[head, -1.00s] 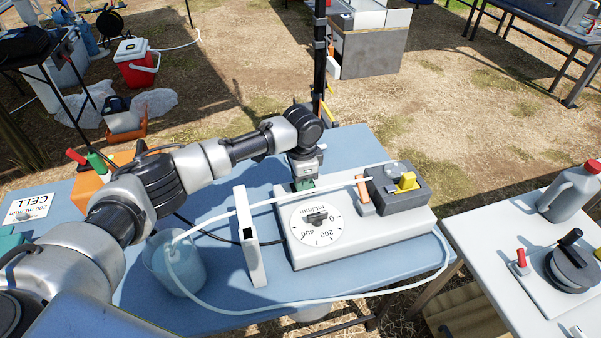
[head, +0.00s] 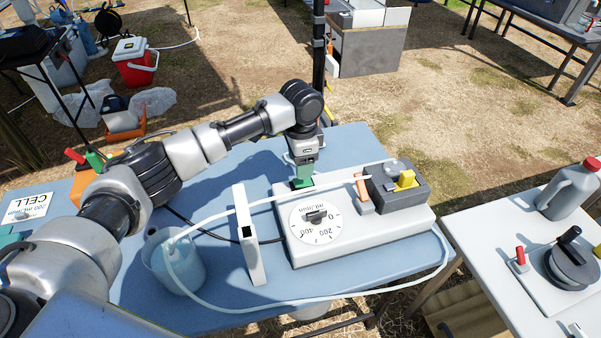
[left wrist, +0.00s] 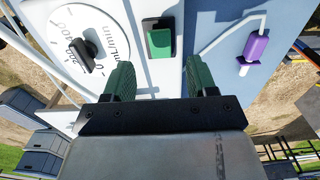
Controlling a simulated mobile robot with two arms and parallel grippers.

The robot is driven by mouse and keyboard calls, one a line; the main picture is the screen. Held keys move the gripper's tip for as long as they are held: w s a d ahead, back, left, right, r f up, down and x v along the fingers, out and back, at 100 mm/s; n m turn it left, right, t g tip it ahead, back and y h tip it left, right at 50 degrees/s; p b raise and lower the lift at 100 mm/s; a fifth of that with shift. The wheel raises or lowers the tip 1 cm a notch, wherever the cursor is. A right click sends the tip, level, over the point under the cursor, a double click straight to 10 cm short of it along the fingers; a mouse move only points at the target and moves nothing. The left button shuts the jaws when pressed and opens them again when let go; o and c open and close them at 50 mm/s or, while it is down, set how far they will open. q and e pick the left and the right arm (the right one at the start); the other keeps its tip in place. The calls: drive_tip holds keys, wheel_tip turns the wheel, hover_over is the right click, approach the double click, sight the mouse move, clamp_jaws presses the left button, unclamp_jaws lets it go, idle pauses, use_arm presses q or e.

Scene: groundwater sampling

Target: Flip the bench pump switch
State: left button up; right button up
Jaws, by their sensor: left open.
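The bench pump (head: 350,243) is a white box on the blue table, with a round flow dial (head: 315,217) marked in mL/min. The green switch (head: 301,183) is at its back left corner. In the left wrist view the green switch (left wrist: 160,40) sits in a dark frame, ahead of and between my fingers. My left gripper (head: 303,172) has green fingers pointing down, just above the switch. In the left wrist view the left gripper (left wrist: 160,77) is open, with nothing between its fingers. Whether the fingers touch the switch is hard to tell. My right gripper is out of view.
A grey pump head (head: 410,193) with a yellow part stands on the pump's right end. A clear tube runs over the pump to a jug (head: 175,268) at left. A white upright panel (head: 248,240) stands close to the pump. A white table (head: 490,245) is at right.

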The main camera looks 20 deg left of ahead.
sight(301, 182)
use_arm(q)
wheel_tip(301, 182, up, 5)
drive_tip(key=shift+r, duration=0.2)
idle(0.5)
